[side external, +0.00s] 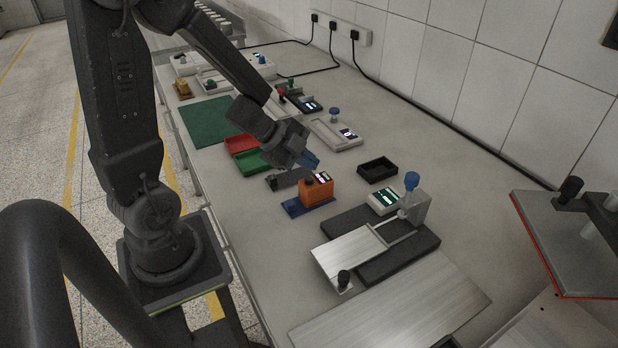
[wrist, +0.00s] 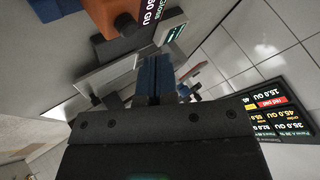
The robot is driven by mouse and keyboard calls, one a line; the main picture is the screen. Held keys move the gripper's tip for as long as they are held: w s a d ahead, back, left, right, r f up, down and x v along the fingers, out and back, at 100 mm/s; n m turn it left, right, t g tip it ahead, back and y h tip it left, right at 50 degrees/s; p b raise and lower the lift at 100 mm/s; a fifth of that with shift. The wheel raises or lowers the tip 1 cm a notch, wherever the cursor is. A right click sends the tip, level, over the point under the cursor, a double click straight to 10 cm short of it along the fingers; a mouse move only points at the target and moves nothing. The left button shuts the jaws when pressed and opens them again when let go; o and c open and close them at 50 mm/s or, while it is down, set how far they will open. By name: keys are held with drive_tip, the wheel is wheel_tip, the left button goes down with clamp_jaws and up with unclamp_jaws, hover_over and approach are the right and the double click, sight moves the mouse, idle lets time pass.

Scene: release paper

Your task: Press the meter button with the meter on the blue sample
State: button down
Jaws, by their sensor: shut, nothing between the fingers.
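The orange meter (side external: 317,189) stands on the blue sample (side external: 293,208), a flat blue plate on the bench. The meter has a dark round button on top and a small lit display. In the wrist view the orange meter (wrist: 99,12) is at the top left, with its black button (wrist: 125,23) facing me and part of the blue sample (wrist: 52,8) beside it. My gripper (side external: 311,161) is shut and empty, its blue fingers above and just behind the meter in the side view. The shut fingers (wrist: 156,80) show apart from the button in the wrist view.
A black tray (side external: 377,169) lies behind the meter. A metal drawdown device on a dark base (side external: 400,258) is to the right. Red (side external: 241,144) and green (side external: 252,160) plates lie left. A screen with readings (wrist: 270,115) shows in the wrist view.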

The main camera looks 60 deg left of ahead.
sight(308, 180)
drive_tip(key=shift+r, duration=1.95)
